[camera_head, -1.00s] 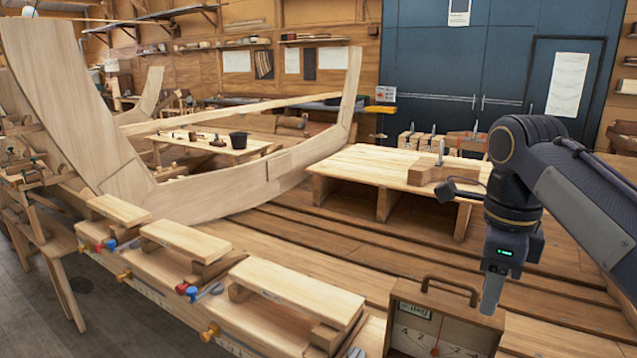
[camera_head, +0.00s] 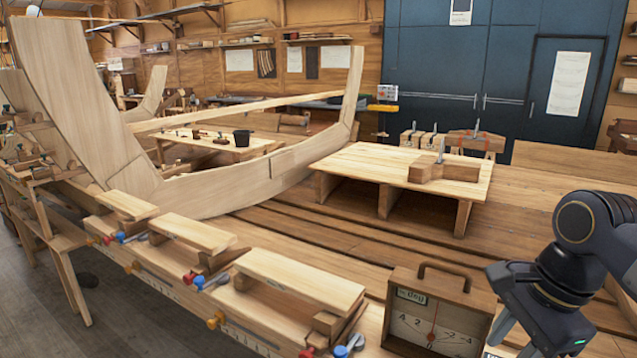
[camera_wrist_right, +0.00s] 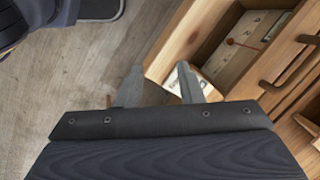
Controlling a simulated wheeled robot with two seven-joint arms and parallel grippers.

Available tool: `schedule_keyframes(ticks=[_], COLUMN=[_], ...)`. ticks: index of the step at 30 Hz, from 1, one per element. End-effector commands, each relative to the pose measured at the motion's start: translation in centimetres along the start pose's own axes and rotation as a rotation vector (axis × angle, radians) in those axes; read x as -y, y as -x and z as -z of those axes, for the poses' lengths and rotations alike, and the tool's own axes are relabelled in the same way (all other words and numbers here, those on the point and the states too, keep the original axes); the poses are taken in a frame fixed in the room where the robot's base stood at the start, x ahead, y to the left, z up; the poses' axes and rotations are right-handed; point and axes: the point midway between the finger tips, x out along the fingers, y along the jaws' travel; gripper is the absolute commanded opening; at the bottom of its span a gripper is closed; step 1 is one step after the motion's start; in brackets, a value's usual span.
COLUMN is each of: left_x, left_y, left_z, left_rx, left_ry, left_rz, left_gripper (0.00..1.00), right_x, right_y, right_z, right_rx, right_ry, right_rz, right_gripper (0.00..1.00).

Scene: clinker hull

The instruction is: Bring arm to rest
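My right arm is at the lower right of the head view, and its gripper (camera_head: 508,338) points down past the right side of the dial box. In the right wrist view my right gripper (camera_wrist_right: 158,85) has its two fingers apart with nothing between them. The floor and the side of the dial box lie beyond the fingertips. My left gripper is in neither view.
The wooden dial box (camera_head: 432,312) with a handle stands close to my right gripper. A low wooden bench (camera_head: 372,172) with a wooden block (camera_head: 445,170) is at the middle. Plank blocks (camera_head: 300,283) line the front beam. Curved hull planks (camera_head: 270,180) stand at left.

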Motion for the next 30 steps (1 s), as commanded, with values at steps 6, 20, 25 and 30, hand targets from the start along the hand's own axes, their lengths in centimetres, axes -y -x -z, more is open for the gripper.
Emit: schedule_keyframes(ticks=[6,20,25,30], left_x=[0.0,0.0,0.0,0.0], left_y=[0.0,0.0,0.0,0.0], left_z=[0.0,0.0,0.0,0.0], left_rx=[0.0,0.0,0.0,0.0], left_ry=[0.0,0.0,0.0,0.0], left_rz=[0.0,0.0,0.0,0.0], left_gripper=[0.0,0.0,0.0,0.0], right_x=[-5.9,-13.0,-13.1,-13.1], right_y=[-4.8,-13.7,-13.7,-13.7], right_z=[-1.3,-4.8,-4.9,-4.9], right_rx=[0.043,-0.148,-0.149,-0.149], right_ry=[0.518,1.254,1.257,1.257], right_rz=[0.167,0.398,0.399,0.399], right_gripper=[0.34,0.34,0.34,0.34])
